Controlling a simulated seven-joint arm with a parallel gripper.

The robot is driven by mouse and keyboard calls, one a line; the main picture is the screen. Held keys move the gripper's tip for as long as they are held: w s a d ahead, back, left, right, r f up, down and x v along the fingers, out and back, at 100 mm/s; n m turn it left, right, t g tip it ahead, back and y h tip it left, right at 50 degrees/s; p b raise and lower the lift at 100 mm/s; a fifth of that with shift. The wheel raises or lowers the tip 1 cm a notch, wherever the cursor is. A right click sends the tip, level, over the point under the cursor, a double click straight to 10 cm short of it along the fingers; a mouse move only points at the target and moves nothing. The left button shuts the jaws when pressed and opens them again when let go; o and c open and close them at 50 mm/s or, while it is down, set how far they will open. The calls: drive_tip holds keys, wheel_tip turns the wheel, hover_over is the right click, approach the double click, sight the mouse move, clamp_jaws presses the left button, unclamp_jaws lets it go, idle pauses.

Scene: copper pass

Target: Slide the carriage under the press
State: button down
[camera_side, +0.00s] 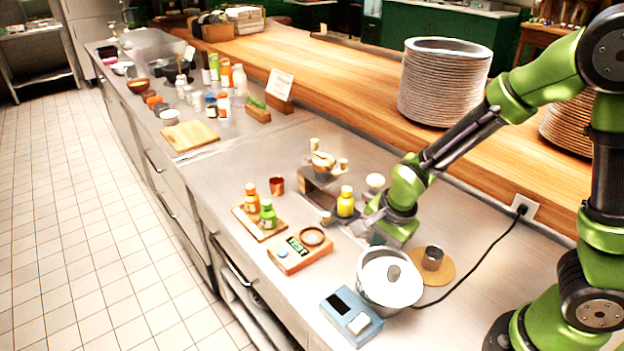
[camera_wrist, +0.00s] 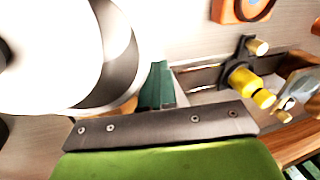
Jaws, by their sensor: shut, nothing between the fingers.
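The carriage (camera_side: 346,217) is a dark plate with a pale knob (camera_side: 327,217) and an upright yellow bottle (camera_side: 345,201) on it. In the wrist view the carriage (camera_wrist: 232,66) shows at upper right, with the yellow bottle (camera_wrist: 243,80) and knob (camera_wrist: 257,46). The press (camera_side: 322,168), metal with pale knobs on top, stands behind and left of the carriage in the side view, and the bottle stands outside it. My gripper (camera_side: 378,239) is right of the carriage, low over the counter. Its green fingers (camera_wrist: 156,86) are shut and empty, apart from the carriage.
A white-lidded pot (camera_side: 390,278) and a round board with a metal cup (camera_side: 432,258) stand close to my gripper. A blue scale (camera_side: 351,317), an orange box (camera_side: 299,252) and a board with two bottles (camera_side: 259,222) lie in front. A cable (camera_side: 480,266) crosses at right.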

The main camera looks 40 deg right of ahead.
drive_tip(key=c, duration=1.7)
unclamp_jaws()
drive_tip(key=shift+s+a+f, duration=0.2)
drive_tip(key=shift+s+a, duration=0.05)
drive_tip(key=shift+s, duration=0.15)
drive_tip(key=shift+o, duration=0.7)
drive_tip(key=shift+w+v, duration=0.25)
drive_tip(key=shift+v, duration=0.85)
drive_tip(key=o, duration=0.4)
drive_tip(key=shift+w+v, duration=0.25)
drive_tip(key=shift+v, duration=0.8)
drive_tip(key=shift+o, duration=0.4)
drive_tip(key=shift+w+v, duration=0.2)
drive_tip(key=shift+v, duration=0.7)
drive_tip(key=shift+w+d+r, duration=0.1)
drive_tip(key=shift+w+r, duration=0.05)
drive_tip(key=s+d+r+n+t+y, duration=0.1)
drive_tip(key=s+r+n+t, duration=0.1)
drive_tip(key=s+r+n, duration=0.2)
drive_tip(key=s+r+n+t+y, duration=0.1)
drive_tip(key=s+r+n+t, duration=0.1)
drive_tip(key=s+r+n, duration=0.3)
wheel_tip(320, 180, up, 5)
drive_tip(key=n, duration=0.3)
drive_tip(key=shift+s+d+r+n, duration=0.2)
drive_tip(key=shift+d+n, duration=0.1)
drive_tip(key=shift+d, duration=0.05)
